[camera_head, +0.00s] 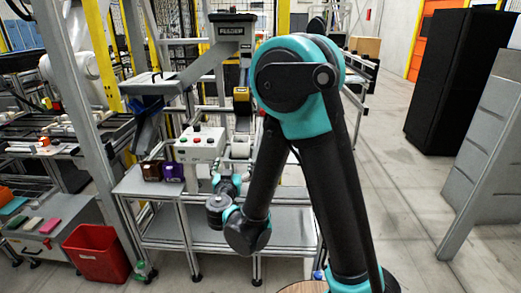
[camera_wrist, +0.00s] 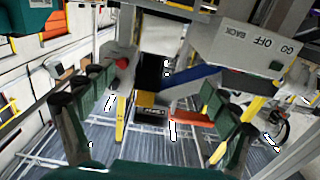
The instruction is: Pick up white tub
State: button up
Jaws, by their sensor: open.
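A small white, rounded thing (camera_head: 240,148), which looks like the white tub, stands on the workbench just right of the control box in the head view. I cannot make out the tub clearly in the wrist view. My gripper (camera_wrist: 160,84) is open in the wrist view, its dark green fingers wide apart on the left and right. No object is clearly held between them. In the head view my wrist is low in front of the bench, and the fingertips are not clear.
The control box (camera_head: 201,146) with buttons stands on the workbench (camera_head: 225,242). A brown box (camera_head: 152,171) and a purple box (camera_head: 173,171) are left of it. A red bin (camera_head: 97,254) stands on the floor at left. Open floor lies right, before a black cabinet (camera_head: 460,80).

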jog(key=w, duration=1.1)
jog(key=w+d, duration=0.1)
jog(key=w, duration=0.5)
jog(key=shift+w, duration=0.2)
jog(key=shift+c, duration=0.6)
jog(key=c, duration=1.2)
jog(key=shift+c, duration=0.2)
jog(key=shift+r, duration=0.15)
